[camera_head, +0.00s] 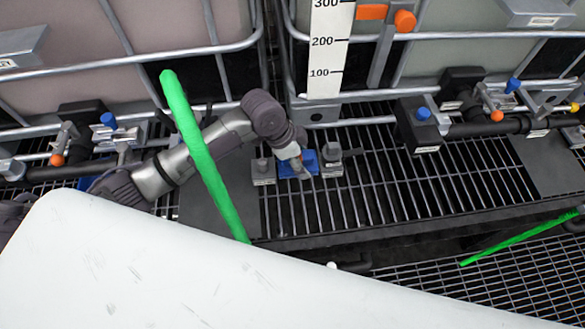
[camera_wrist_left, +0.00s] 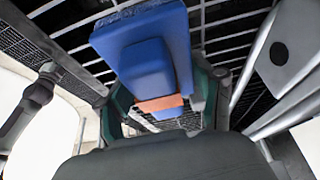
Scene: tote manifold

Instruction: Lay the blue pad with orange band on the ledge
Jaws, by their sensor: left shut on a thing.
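The blue pad with orange band shows in the head view (camera_head: 311,158), partly covered by my left gripper (camera_head: 298,167). In the left wrist view the pad (camera_wrist_left: 125,38) is a flat blue slab with a raised blue block, and the orange band (camera_wrist_left: 160,103) is close to the gripper. My left gripper (camera_wrist_left: 165,98) is shut on the pad's raised part, with dark green fingers on both sides. The grated ledge (camera_head: 420,190) runs in front of the totes. The pad is over or on its grating; I cannot tell whether it touches. My right gripper is not in view.
A green bar (camera_head: 200,150) crosses in front of my left arm. Valves (camera_head: 422,125) and pipes line the totes. Grating to the right is clear.

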